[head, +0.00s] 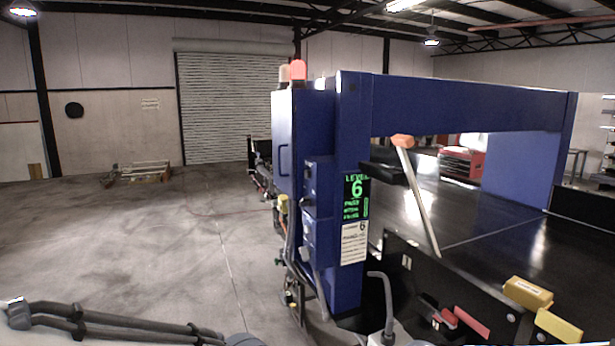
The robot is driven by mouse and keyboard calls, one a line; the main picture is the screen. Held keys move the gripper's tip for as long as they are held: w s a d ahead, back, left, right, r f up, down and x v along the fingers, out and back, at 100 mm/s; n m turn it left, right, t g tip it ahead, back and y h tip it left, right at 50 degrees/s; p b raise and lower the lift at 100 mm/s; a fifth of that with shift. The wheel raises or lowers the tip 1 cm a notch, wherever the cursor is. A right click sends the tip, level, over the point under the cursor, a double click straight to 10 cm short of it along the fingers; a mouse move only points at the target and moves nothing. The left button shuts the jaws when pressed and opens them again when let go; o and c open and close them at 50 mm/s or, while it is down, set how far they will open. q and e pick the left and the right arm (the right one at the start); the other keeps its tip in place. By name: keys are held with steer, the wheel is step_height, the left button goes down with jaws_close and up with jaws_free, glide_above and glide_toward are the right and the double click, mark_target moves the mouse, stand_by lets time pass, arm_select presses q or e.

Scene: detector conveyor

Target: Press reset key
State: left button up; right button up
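The blue detector gate (352,115) stands over the conveyor, right of centre. Its near post carries a dark display (356,197) with green text reading "LEVEL 6" and smaller lines I cannot read. A white printed label (354,243) is below the display. Small blue control boxes (310,180) are on the post's left side. I cannot make out which part is the reset key. Parts of my arm show along the bottom left edge, but no gripper fingers are visible there or elsewhere.
The dark conveyor bed (480,225) runs under the gate, with an orange-headed pale stick (415,190) above it. Yellow blocks (527,293) and red pieces (468,322) lie at the lower right. Open concrete floor (130,240) lies left.

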arm_select(q)
jaws_close()
stand_by(1.5)
